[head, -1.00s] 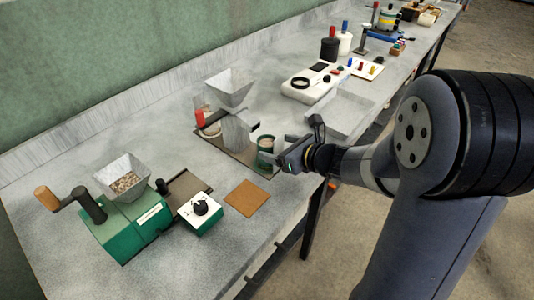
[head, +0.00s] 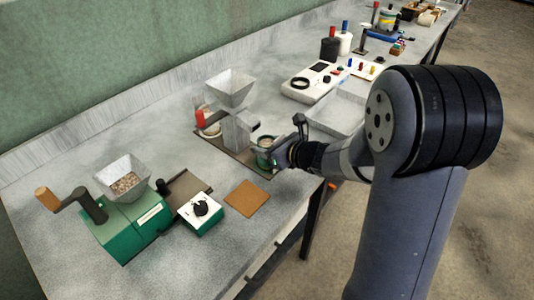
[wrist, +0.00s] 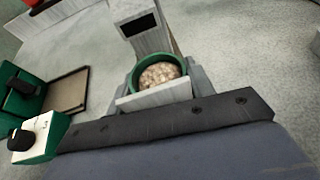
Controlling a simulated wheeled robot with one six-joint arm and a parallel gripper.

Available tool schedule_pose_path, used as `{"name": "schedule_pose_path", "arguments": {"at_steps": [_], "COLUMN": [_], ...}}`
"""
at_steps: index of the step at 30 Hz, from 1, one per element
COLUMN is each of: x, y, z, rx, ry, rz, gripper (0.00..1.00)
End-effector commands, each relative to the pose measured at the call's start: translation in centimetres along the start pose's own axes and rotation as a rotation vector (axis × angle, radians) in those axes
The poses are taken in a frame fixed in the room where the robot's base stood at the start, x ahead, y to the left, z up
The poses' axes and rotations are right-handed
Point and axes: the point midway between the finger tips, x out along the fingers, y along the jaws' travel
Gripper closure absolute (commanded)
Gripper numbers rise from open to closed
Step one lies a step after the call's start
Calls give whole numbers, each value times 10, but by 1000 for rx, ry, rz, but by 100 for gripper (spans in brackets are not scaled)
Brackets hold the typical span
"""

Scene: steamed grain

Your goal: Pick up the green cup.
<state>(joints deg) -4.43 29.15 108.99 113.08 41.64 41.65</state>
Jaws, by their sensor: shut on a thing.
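The green cup (head: 265,157) stands upright under the spout of a grey hopper machine in the head view. In the wrist view the cup (wrist: 134,79) shows its green rim and is filled with pale brown grain. My gripper (head: 279,152) reaches the cup from the right, and its fingers are shut on it. In the wrist view my gripper (wrist: 160,90) has a finger across the near side of the cup and grey parts at its sides. The cup's lower part is hidden by my gripper.
The hopper machine (head: 236,130) stands right behind the cup on a dark base plate. A green grinder (head: 127,222), a small dial box (head: 201,210) and a brown square mat (head: 247,199) lie to the left. A grey tray (head: 338,112) is to the right.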

Motion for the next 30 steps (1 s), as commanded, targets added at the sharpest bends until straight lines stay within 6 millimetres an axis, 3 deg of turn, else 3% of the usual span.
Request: {"name": "schedule_pose_path", "arguments": {"at_steps": [16,30], "x": [0,-1], "y": [0,0], "z": [0,3], "rx": [0,-1], "ry": [0,-1], "rz": [0,0], "gripper": [100,100]}}
